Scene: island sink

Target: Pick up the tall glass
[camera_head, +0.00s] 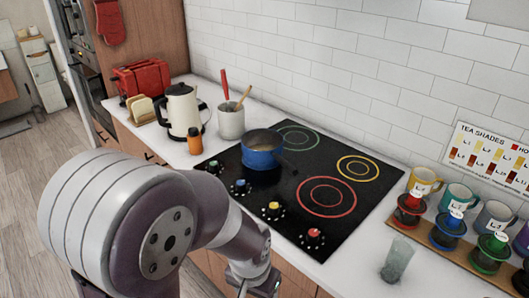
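The tall glass (397,258) is a clear, greyish tumbler standing upright on the white counter, right of the stove and in front of the wooden rack. Nothing is touching it. My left arm comes in from the left across the front of the counter. The wrist end with my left gripper (264,286) is at the bottom edge, left of the glass and well apart from it. Its fingers are cut off by the frame, so its opening does not show. My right gripper is not in view.
The black stove (250,205) carries a blue pot (262,158). A wooden rack (420,245) with coloured drippers and mugs stands close right of the glass. A kettle (182,110), utensil crock (231,122), orange-capped shaker (195,142) and red toaster (142,77) stand further left.

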